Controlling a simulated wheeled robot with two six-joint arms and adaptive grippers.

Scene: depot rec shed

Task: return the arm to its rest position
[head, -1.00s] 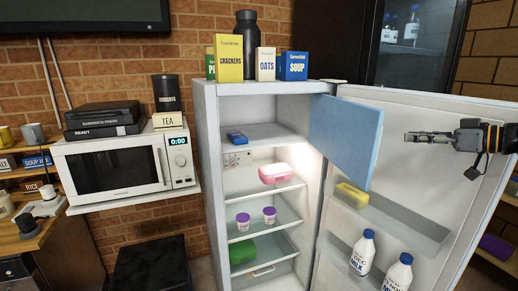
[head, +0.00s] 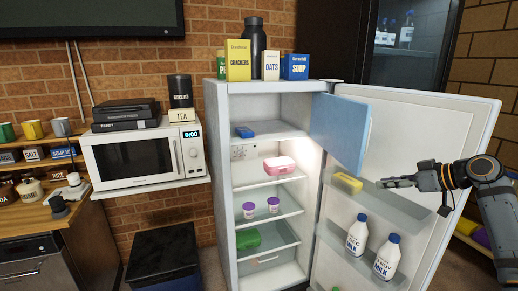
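My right gripper (head: 388,183) is in front of the open fridge door (head: 420,130) at the right, level with the upper door shelf. Its arm comes in from the right edge. The gripper points left, toward the yellow box (head: 348,183) on that shelf, and appears apart from it. I see the fingers nearly edge-on, so I cannot tell whether they are open or shut. No held object shows. My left gripper is not in view.
The fridge (head: 218,180) stands open, its blue inner flap (head: 338,130) swung out. Milk bottles (head: 357,236) stand in the lower door shelf. A pink box (head: 280,165) and purple-lidded cups (head: 273,205) are inside. A microwave (head: 135,160) is at left.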

